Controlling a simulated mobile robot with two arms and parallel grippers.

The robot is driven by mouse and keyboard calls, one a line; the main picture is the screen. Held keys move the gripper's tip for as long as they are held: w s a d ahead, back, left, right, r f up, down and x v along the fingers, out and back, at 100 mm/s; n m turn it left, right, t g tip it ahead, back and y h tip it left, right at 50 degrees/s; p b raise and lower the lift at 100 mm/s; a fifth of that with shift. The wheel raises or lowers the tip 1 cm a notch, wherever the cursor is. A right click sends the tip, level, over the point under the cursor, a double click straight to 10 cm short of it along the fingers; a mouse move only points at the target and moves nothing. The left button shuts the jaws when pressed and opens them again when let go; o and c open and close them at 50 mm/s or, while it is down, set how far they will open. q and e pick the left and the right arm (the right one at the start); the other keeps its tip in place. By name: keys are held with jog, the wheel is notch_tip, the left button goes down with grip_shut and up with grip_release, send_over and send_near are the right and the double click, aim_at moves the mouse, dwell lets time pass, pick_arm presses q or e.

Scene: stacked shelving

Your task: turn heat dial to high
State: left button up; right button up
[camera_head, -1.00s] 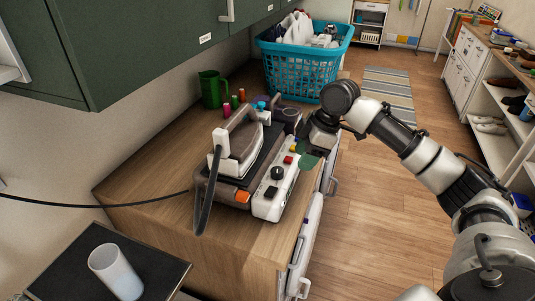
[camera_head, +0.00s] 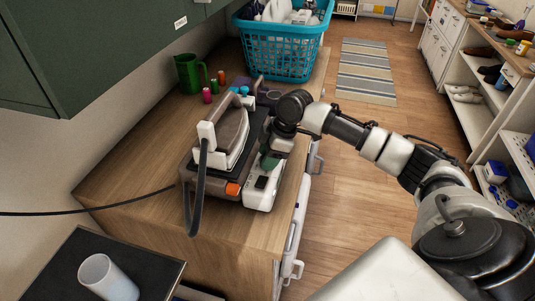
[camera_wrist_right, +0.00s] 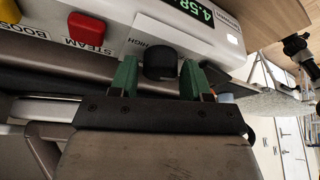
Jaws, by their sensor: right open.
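The black heat dial (camera_wrist_right: 160,62) sits on the white control panel (camera_wrist_right: 120,45), beside the printed word HIGH, in the right wrist view. My right gripper (camera_wrist_right: 160,82) is open, with one green fingertip on either side of the dial; I cannot tell whether they touch it. In the head view my right gripper (camera_head: 269,160) is over the panel (camera_head: 259,195) of the ironing station and hides the dial. The iron (camera_head: 231,135) rests on the station, left of the gripper. My left gripper is out of view.
A red STEAM button (camera_wrist_right: 86,27) and a lit green display (camera_wrist_right: 196,20) flank the dial. A green mug (camera_head: 188,74), small spools and a blue basket (camera_head: 282,52) stand farther back. A dark cord hangs from the iron. The counter's front left is clear.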

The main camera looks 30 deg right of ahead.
jog(key=shift+f, duration=0.1)
jog(key=shift+c, duration=0.6)
jog(key=c, duration=0.5)
jog(key=shift+a+r+m+p, duration=0.1)
jog(key=shift+r+m+p, duration=0.1)
jog(key=shift+m+p, duration=0.55)
jog(key=m+t+h+p, duration=0.1)
jog(key=m+p, duration=0.1)
jog(key=p, duration=0.2)
jog(key=m+p, duration=0.3)
jog(key=p, duration=0.1)
jog(key=shift+s+a+r+t+h, duration=0.1)
jog(key=shift+t+h, duration=0.3)
pick_arm(q)
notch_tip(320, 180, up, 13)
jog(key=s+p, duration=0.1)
jog(key=p, duration=0.2)
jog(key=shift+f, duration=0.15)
pick_arm(e)
jog(key=shift+f+m+t+h, duration=0.2)
jog(key=shift+m+t+h, duration=0.15)
jog(key=shift+m, duration=1)
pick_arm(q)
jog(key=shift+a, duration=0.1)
pick_arm(e)
jog(key=o, duration=0.6)
